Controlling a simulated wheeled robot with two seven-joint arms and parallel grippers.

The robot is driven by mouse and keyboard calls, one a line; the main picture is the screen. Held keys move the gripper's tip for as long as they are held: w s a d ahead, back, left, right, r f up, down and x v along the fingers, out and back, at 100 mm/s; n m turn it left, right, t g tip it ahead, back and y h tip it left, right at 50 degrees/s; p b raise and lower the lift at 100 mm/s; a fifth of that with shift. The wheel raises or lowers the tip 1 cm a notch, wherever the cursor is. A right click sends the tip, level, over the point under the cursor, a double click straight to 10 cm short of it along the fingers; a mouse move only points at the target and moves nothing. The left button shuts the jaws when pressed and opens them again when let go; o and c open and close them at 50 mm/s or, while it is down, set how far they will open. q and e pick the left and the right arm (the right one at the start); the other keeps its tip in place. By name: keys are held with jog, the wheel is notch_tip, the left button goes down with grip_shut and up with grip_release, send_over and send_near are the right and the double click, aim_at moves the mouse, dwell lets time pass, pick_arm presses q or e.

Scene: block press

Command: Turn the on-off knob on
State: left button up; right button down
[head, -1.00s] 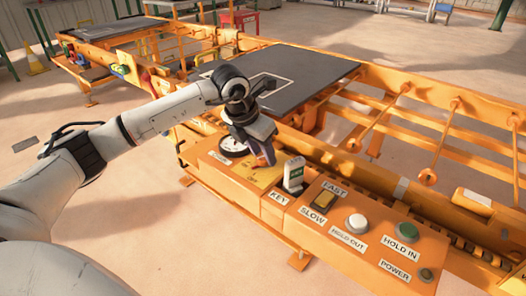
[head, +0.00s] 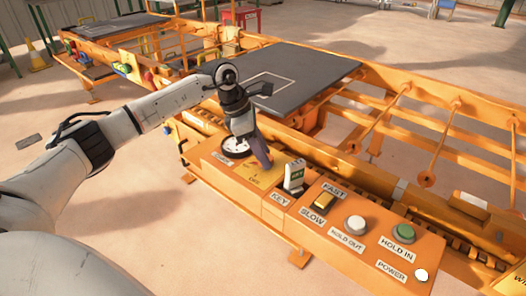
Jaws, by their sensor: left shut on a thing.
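The on-off knob sits on a yellow plate (head: 254,180) on the orange control panel (head: 279,219). My left gripper (head: 262,161) reaches down over this plate with its fingertips at the knob. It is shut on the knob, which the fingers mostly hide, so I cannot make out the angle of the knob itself. The power lamp (head: 421,275) at the panel's right end is lit bright white. My right gripper is not in view.
A round dial (head: 237,147) is just left of the gripper. A grey key switch (head: 294,175) stands close on its right. Further right are the yellow fast/slow switch (head: 324,201), a white button (head: 355,225) and a green button (head: 403,233).

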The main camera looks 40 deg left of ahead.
pick_arm(q)
jog(key=shift+m, duration=0.3)
jog(key=o, duration=1.1)
jog(key=shift+c, duration=0.2)
jog(key=p+v, duration=0.1)
jog(key=v, duration=0.9)
jog(key=shift+r+p, duration=0.2)
jog(key=shift+p, duration=0.2)
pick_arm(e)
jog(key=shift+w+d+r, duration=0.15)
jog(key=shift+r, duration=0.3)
pick_arm(q)
jog(key=shift+f, duration=0.1)
